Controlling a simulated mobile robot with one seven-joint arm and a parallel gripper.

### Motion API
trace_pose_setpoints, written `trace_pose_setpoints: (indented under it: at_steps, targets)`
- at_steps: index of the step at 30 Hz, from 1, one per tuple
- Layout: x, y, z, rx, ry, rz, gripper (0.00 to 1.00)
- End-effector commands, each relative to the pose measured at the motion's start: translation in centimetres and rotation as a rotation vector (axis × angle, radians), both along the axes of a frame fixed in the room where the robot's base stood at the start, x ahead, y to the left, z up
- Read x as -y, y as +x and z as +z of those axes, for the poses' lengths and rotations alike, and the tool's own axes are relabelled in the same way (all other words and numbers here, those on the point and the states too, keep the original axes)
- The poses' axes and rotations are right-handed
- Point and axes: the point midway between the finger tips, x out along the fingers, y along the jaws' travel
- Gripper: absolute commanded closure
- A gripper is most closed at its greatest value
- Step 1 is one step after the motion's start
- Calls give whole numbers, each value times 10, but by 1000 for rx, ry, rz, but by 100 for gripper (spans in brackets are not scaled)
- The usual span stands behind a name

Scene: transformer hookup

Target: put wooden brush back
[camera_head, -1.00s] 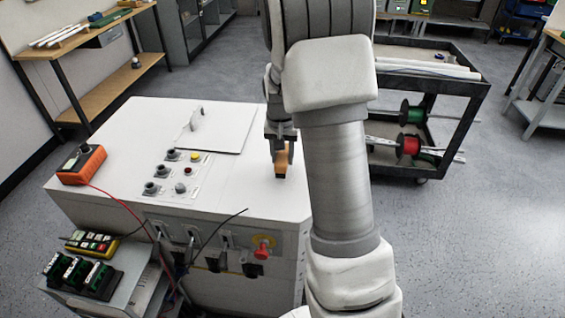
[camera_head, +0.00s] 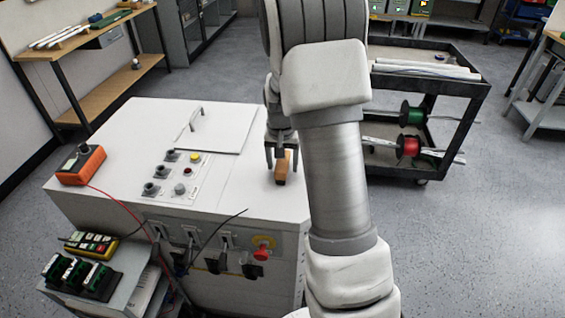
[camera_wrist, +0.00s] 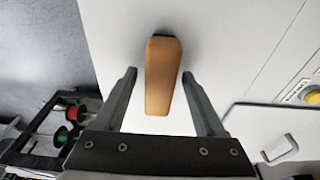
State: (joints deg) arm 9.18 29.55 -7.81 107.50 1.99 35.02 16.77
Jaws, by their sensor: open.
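The wooden brush (camera_head: 282,170) is on top of the white cabinet (camera_head: 240,185), near its right edge. In the wrist view the wooden brush (camera_wrist: 162,75) shows as an orange-brown wooden block with a dark strip at its far end. My gripper (camera_head: 282,160) is over the brush. In the wrist view my gripper (camera_wrist: 159,75) is open, with one finger on each side of the brush and a visible gap to both. The underside of the brush is hidden.
The cabinet top carries buttons and knobs (camera_head: 175,175), a raised handle (camera_head: 196,118) and an orange meter (camera_head: 82,165) with a red lead. A black cart (camera_head: 430,95) with wire spools stands behind at the right. A wooden shelf bench (camera_head: 110,90) is at the back left.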

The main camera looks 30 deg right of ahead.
Motion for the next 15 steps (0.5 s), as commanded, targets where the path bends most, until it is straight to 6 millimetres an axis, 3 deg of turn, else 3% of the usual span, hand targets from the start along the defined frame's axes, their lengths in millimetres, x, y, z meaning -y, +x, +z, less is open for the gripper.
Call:
trace_pose_setpoints:
  at_steps: [5, 15]
  targets:
    - [-1, -1, 23, 4, -1, 1, 28]
    - [-8, -10, 94, 5, -1, 0, 28]
